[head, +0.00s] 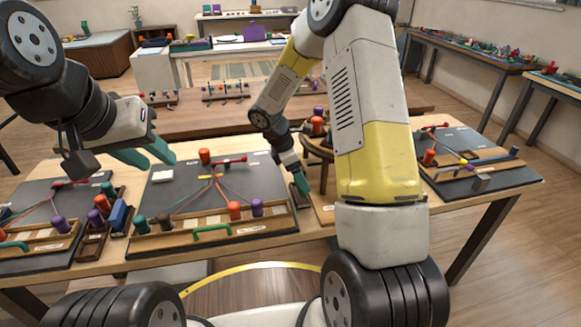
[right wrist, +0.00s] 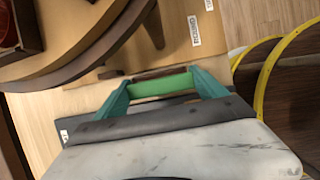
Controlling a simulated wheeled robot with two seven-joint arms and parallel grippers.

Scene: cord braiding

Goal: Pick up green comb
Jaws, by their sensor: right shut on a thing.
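My right gripper (head: 301,184) reaches down at the right edge of the middle braiding board. In the right wrist view, its two teal fingers (right wrist: 160,86) are shut on the ends of a light green bar, the green comb (right wrist: 160,86). In the head view, the held comb is too small and covered to make out. My left gripper (head: 162,163) is open and empty above the left part of the middle board. A green arched piece (head: 212,233) is at the front of the middle board's wooden rail.
The middle board (head: 265,180) carries coloured cords, pegs and spools. Another board (head: 40,190) lies at the left, and one (head: 480,178) at the right. A round wooden stand (head: 318,145) with spools is beside my right arm. A blue block (head: 118,215) stands between boards.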

